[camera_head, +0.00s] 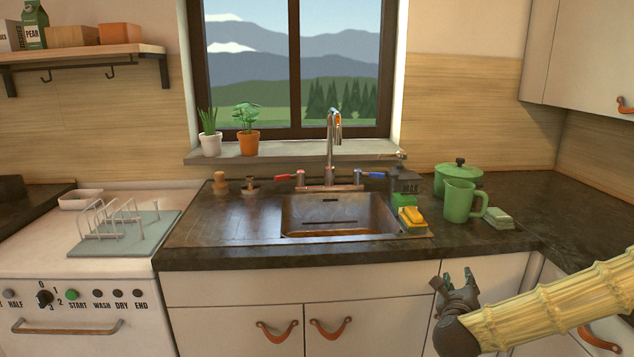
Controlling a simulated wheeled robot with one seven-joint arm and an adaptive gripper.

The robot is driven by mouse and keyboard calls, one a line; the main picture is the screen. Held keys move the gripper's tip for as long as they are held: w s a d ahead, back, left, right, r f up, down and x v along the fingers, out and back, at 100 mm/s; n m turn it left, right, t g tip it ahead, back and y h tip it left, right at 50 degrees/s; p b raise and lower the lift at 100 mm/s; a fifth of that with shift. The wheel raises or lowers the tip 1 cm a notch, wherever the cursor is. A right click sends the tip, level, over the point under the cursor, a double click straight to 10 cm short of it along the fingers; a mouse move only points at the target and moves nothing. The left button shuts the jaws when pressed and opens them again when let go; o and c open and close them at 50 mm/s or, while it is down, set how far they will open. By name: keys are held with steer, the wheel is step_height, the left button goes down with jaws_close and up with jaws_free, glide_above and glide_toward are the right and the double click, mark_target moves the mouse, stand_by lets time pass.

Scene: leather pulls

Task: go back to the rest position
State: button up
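My gripper (456,277) is dark and shows at the lower right, on the end of my tan, ribbed arm. It appears in front of the white cabinet doors below the counter edge. Its fingers point up and stand apart, with nothing seen between them. The gripper looks apart from the counter and from the things on it.
The dark counter (560,215) runs across the middle with a sink (340,215) and tap (333,150). A green jug (460,202), green pot (458,175) and sponges (411,217) stand right of the sink. Leather pulls (330,329) hang on the cabinet doors. A dish rack (110,220) stands left.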

steer(key=s+a+f+n+g+y+p, duration=0.35)
steer(key=s+a+f+n, duration=0.4)
steer(key=f+n, duration=0.35)
steer(key=s+a+f+n+g+y+p, duration=0.2)
steer(key=s+a+f+n+g+y, duration=0.15)
steer(key=s+a+f+n, duration=0.65)
steer(key=s+d+f+n+g+p, duration=0.1)
steer(key=s+f+n+g, duration=0.1)
steer(key=s, duration=0.6)
steer(key=s+d+f+n+g+p, duration=0.1)
steer(key=s+f+n, duration=0.3)
steer(key=s, duration=0.5)
steer(key=s+d+f+n+g+p, duration=0.1)
steer(key=s+d+f+n+g, duration=0.2)
steer(key=s+n, duration=0.4)
steer(key=shift+s+f+g+p, duration=0.4)
steer(key=shift+s+g, duration=0.2)
steer(key=shift+s, duration=0.15)
